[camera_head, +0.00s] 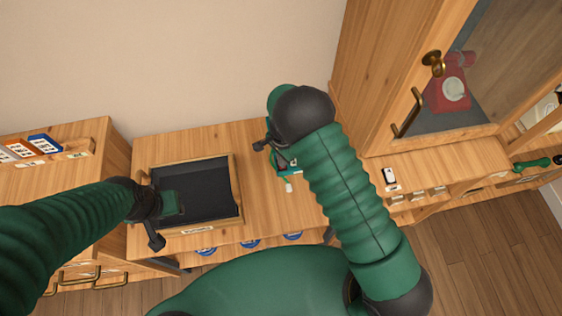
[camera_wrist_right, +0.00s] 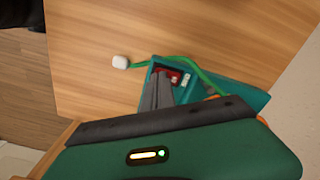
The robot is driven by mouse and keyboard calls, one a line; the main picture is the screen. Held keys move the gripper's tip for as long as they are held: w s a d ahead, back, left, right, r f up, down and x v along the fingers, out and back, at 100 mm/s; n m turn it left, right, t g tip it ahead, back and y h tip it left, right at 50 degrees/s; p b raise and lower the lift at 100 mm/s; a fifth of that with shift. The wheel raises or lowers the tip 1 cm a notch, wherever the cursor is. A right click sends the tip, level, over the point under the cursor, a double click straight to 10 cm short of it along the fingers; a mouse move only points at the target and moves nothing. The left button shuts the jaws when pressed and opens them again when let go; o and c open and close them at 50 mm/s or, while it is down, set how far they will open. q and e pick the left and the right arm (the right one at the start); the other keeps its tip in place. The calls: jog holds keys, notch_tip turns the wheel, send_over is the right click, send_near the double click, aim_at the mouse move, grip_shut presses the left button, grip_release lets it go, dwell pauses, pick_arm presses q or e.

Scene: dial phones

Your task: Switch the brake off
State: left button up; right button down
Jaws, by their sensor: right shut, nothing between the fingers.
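A small teal box (camera_head: 296,170) lies on the wooden desk, mostly hidden under my right arm in the head view. In the right wrist view the teal box (camera_wrist_right: 250,99) is open-topped, with a red part (camera_wrist_right: 172,77) and a small pale-marked part beside it. Which of these is the brake, and its position, I cannot tell. My right gripper (camera_wrist_right: 159,88) is shut and empty, its fingertips at the box's opening near the red part; contact is unclear. My left gripper (camera_head: 155,222) is over the left edge of the dark tray; its fingers are unclear.
A green cable runs from the box to a white plug (camera_wrist_right: 120,62). The wood-framed dark tray (camera_head: 236,190) lies on the desk's left part. A glass-doored cabinet holding a red dial phone (camera_head: 452,88) stands at right. A white device (camera_head: 389,178) lies on the right shelf.

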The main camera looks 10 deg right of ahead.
jog(key=shift+f, duration=0.45)
jog(key=shift+r, duration=0.15)
notch_tip(320, 180, up, 7)
jog(key=p, duration=0.5)
jog(key=shift+p, duration=0.35)
jog(key=s+d+r+n+t, duration=0.1)
jog(key=s+d+r+n, duration=0.2)
jog(key=s+r+n, duration=0.3)
jog(key=s+d+r+n+t, duration=0.1)
jog(key=s+d+r+n, duration=0.3)
jog(key=s+r, duration=0.6)
notch_tip(320, 180, up, 2)
jog(key=n, duration=0.2)
jog(key=shift+s+r+n+t, duration=0.15)
jog(key=shift+s+n+t, duration=0.1)
jog(key=shift+n+t, duration=0.05)
